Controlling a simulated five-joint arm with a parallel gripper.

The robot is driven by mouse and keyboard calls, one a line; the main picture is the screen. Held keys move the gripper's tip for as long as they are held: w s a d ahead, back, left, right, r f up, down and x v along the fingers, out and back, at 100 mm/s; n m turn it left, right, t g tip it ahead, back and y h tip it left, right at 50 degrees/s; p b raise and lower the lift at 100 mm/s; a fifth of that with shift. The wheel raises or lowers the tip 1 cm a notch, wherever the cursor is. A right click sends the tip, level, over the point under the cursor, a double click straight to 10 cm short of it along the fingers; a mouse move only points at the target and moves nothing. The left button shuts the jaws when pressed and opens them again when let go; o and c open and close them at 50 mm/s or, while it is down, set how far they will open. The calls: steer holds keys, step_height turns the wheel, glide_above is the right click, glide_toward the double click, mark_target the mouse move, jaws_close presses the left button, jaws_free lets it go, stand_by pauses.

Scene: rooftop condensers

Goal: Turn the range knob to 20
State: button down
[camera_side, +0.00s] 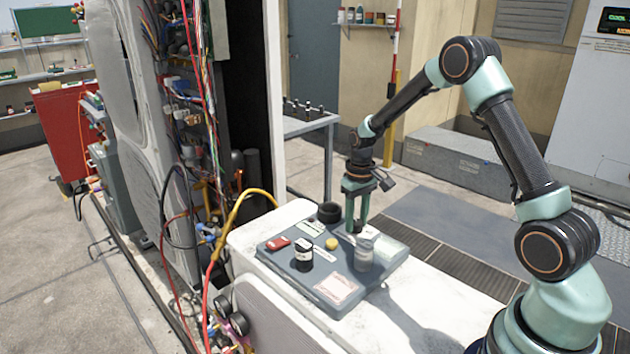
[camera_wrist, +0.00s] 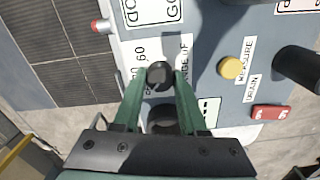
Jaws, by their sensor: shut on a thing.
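The range knob (camera_wrist: 160,75) is a small dark round knob beside a label (camera_wrist: 185,62) partly reading "RANGE". My gripper (camera_wrist: 161,78) is shut on it, with one green finger on each side. A scale with "60" shows at its left; the knob's pointer setting cannot be read. In the side view, my gripper (camera_side: 357,228) points down onto the far part of the grey control panel (camera_side: 325,281). The knob itself is mostly hidden there by the fingers.
On the panel are a yellow button (camera_side: 332,243), a red switch (camera_side: 278,243), a black knob (camera_side: 303,256) and a grey cylinder (camera_side: 364,254) close to my gripper. A black round part (camera_side: 329,212) stands at the far edge. Hoses and wiring hang at the left.

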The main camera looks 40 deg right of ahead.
mark_target(356, 222)
steer(key=shift+m, duration=0.3)
steer(key=m, duration=0.8)
steer(key=shift+m, duration=0.4)
stand_by(0.3)
steer(key=shift+c, duration=2.2)
jaws_free()
step_height(356, 222, up, 12)
steer(key=shift+r, duration=0.2)
